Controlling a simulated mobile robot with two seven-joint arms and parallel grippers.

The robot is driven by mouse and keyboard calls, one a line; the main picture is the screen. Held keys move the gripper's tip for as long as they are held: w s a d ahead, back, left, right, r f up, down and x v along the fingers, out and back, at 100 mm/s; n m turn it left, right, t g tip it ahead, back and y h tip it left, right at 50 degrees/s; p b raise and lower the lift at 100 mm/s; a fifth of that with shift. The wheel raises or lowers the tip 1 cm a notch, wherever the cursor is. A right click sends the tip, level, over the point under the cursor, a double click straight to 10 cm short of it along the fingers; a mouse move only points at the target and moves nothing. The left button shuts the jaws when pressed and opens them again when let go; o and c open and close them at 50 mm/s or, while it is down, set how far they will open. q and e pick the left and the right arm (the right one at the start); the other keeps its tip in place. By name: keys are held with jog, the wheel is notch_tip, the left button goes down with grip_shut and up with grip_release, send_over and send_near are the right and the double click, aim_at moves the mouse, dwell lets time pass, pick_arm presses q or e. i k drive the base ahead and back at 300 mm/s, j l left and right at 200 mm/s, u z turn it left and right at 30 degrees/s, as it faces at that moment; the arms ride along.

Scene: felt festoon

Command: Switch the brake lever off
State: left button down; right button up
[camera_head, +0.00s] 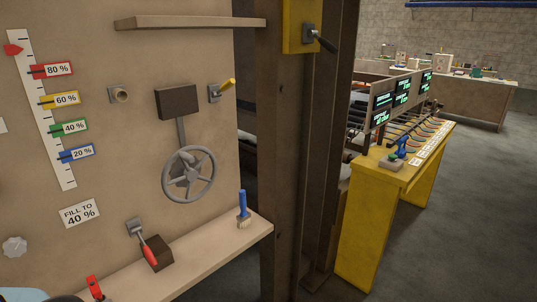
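No lever in the head view carries a readable brake label, so I cannot tell which one is the brake lever. A lever with a black handle (326,43) sits on a yellow box on the dark post, its handle angled down to the right. A lever with a yellow handle (227,85) is on the panel, its handle angled up to the right. A lever with a red handle (149,255) is low on the panel, its handle pointing down beside a dark brown block. Neither of my grippers is in view.
A grey handwheel (189,174) is on the panel (120,180). A blue-handled brush (243,210) stands at the lower shelf's (215,250) right end. An upper shelf (190,21) juts out above. A yellow bench (385,195) stands right of the post; grey floor is open beyond it.

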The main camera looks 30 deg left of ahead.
aim_at(150, 256)
jog(key=i+l+u, duration=0.15)
jog(key=i+u, duration=0.3)
jog(key=i+l+u, duration=0.2)
jog(key=u, duration=0.25)
jog(key=i+l+u, duration=0.25)
jog(key=l+u, duration=0.25)
jog(key=i+l+u, duration=0.15)
jog(key=l+u, duration=0.3)
jog(key=i+l+u, duration=0.1)
jog(key=l+u, duration=0.3)
jog(key=l, duration=0.15)
jog(key=l+u, duration=0.35)
jog(key=l, duration=0.2)
jog(key=i, duration=0.05)
